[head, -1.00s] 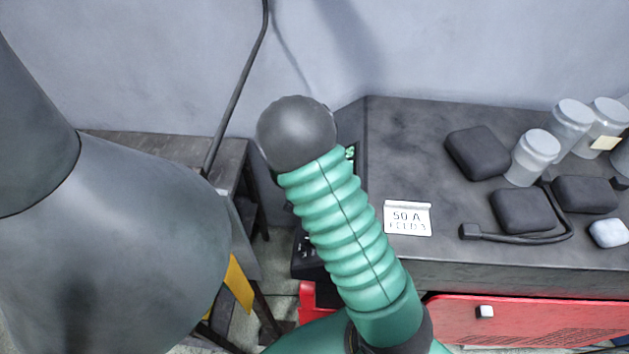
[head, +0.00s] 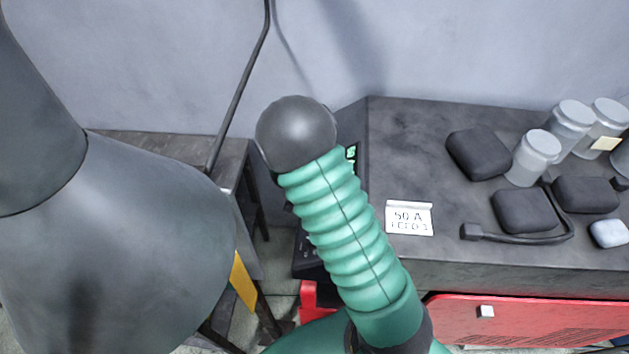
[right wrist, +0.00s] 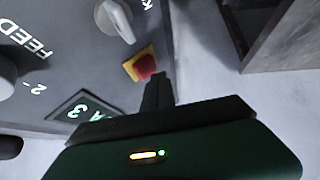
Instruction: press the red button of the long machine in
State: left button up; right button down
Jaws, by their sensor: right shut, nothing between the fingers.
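The red button (right wrist: 144,66) sits on a yellow square plate (right wrist: 130,72) on the machine's grey control panel (right wrist: 75,60) in the right wrist view. My right gripper (right wrist: 158,76) is shut and empty. Its fingertips lie just beside the button in the picture; I cannot tell whether they touch it. The long machine (head: 410,150) shows in the head view with a dark grey top and red front. Its panel is mostly hidden there behind my green arm, and the button is not visible. My left gripper is out of view.
The panel also carries a grey knob (right wrist: 115,20) and a lit green display (right wrist: 85,105).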

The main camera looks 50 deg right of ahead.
jog(key=shift+s+f+b, duration=0.2)
jog(key=shift+s+b, duration=0.1)
jog(key=shift+s, duration=0.05)
jog(key=shift+f, duration=0.2)
jog(key=shift+d, duration=0.1)
dwell(0.3)
jog(key=shift+w+r+p, duration=0.15)
jog(key=shift+r+p, duration=0.4)
jog(key=shift+p, duration=0.25)
jog(key=shift+w+f, duration=0.1)
